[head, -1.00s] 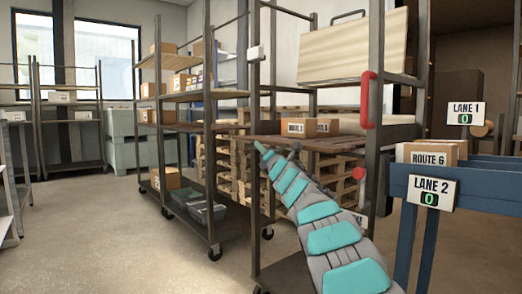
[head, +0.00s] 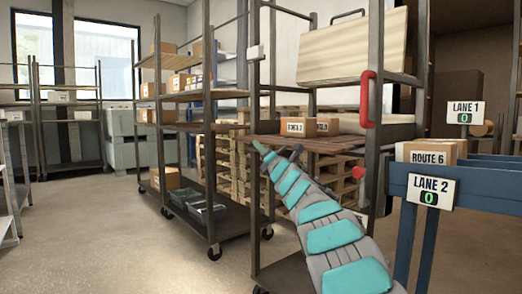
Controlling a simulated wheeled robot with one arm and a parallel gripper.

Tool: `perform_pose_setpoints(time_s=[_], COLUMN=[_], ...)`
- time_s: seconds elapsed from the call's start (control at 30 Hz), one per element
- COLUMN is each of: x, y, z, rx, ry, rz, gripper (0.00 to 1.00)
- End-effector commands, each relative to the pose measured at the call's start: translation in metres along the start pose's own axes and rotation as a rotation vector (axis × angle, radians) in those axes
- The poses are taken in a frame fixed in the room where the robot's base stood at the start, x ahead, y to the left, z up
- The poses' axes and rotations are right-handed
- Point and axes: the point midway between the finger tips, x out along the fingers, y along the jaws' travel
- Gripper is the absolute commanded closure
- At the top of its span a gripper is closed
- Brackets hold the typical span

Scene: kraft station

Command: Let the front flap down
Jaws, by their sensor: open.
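A dark metal cage cart stands right of centre, with a red handle (head: 368,99) on its front post. A pale slatted panel (head: 350,50) with a dark bar on top stands upright in the cart's upper part; I cannot tell for sure that it is the front flap. A brown wooden shelf (head: 345,143) lies level below it. My gripper (head: 277,149) is at the cart's left side, near the shelf's left edge. It looks open and empty. I cannot tell whether it touches the shelf. My arm hides part of the cart's lower half.
Two small cartons (head: 297,127) sit on the shelf. A red knob (head: 358,171) is below the handle. A blue lane stand (head: 480,197) with a Route 6 box (head: 428,160) is at the right. Another shelf cart (head: 190,98) stands to the left. Floor at front left is clear.

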Motion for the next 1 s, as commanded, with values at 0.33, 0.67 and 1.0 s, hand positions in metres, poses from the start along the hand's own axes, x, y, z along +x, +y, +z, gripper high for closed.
perform_pose_setpoints(time_s=[0.33,0.67,1.0], x=[-0.038,-0.063,-0.067], y=[0.001,0.002,0.001], z=[0.002,0.002,0.002], rx=[-0.005,-0.004,-0.003], ry=[-0.004,-0.005,-0.005], rz=[-0.004,0.000,0.000], gripper=[0.53,0.53,0.53])
